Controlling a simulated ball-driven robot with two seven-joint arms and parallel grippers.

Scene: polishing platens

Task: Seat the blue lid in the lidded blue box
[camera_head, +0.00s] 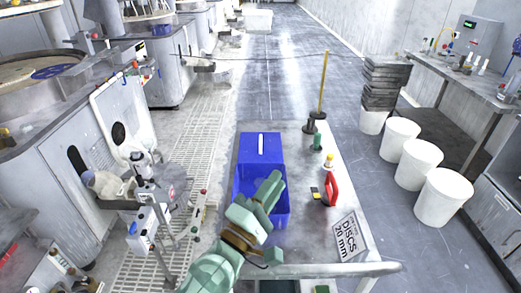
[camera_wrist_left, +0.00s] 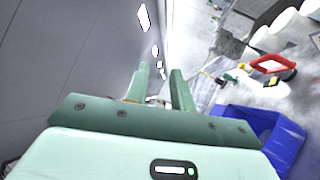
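The blue box (camera_head: 283,215) stands on the grey bench in the head view. A flat blue panel with a white stripe, which looks like the blue lid (camera_head: 251,147), shows at its far end. I cannot tell whether it is seated, leaning or just beside the box. My left gripper (camera_head: 272,186) is over the box's near part and hides some of its inside. In the left wrist view its two fingers (camera_wrist_left: 160,83) are apart with nothing between them. The blue box (camera_wrist_left: 238,116) is at lower right there. My right gripper is not in view.
A red-handled tool (camera_head: 331,188) and a "DISCS 20 mm" sign (camera_head: 347,238) are on the bench right of the box. A yellow rod (camera_head: 323,83) stands behind. White buckets (camera_head: 443,197) stand on the floor at right; machines line the left.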

